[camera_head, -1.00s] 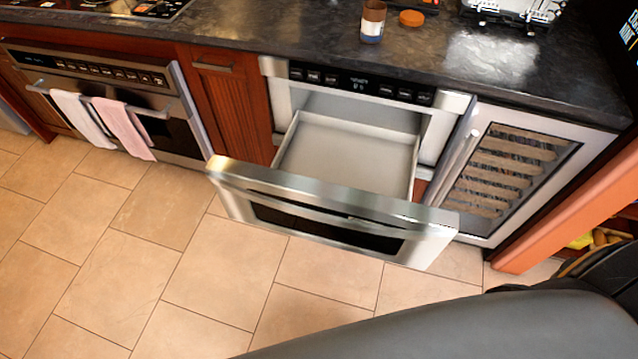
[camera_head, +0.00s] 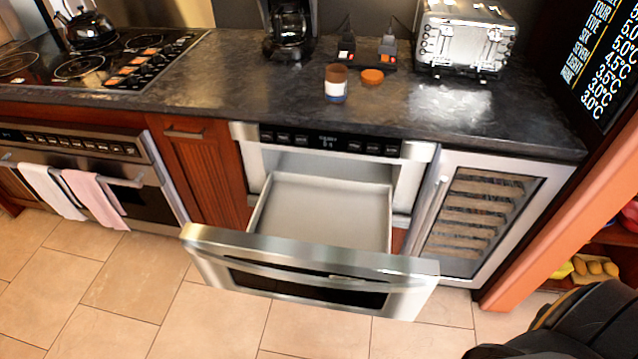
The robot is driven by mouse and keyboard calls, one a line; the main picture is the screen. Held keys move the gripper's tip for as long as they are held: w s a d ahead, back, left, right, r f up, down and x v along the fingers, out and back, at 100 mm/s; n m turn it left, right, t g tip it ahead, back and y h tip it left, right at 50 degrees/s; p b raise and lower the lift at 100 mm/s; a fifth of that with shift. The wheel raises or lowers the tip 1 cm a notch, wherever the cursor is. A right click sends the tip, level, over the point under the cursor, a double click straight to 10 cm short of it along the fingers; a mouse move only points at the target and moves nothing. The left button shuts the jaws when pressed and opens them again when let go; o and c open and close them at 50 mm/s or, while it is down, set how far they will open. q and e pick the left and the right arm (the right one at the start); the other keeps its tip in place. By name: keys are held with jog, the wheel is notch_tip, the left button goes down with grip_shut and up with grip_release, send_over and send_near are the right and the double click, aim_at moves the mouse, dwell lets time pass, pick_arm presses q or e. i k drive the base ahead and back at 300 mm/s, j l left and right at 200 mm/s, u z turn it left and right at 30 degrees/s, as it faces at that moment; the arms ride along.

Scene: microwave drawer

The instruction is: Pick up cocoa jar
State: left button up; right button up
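The cocoa jar (camera_head: 336,84) stands upright on the dark countertop, brown at the top with a pale label below. An orange-brown round lid (camera_head: 372,76) lies on the counter just right of it, apart from the jar. The microwave drawer (camera_head: 318,210) below is pulled open and its tray is empty. Neither gripper shows; only a dark part of my arm is at the lower right.
A silver toaster (camera_head: 464,38), a coffee maker (camera_head: 287,32) and small shakers stand behind the jar. A cooktop (camera_head: 90,62) with a kettle is at left. The open drawer front (camera_head: 310,275) juts out over the floor. The counter (camera_head: 250,75) left of the jar is clear.

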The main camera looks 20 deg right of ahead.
aim_at(336, 84)
jog(key=l+z, duration=0.15)
jog(key=l, duration=0.35)
jog(key=i+l+z, duration=0.2)
jog(key=l, duration=0.35)
jog(key=l+z, duration=0.15)
jog(key=l, duration=0.35)
jog(key=i+l+z, duration=0.2)
jog(key=l, duration=0.3)
jog(key=k, duration=0.1)
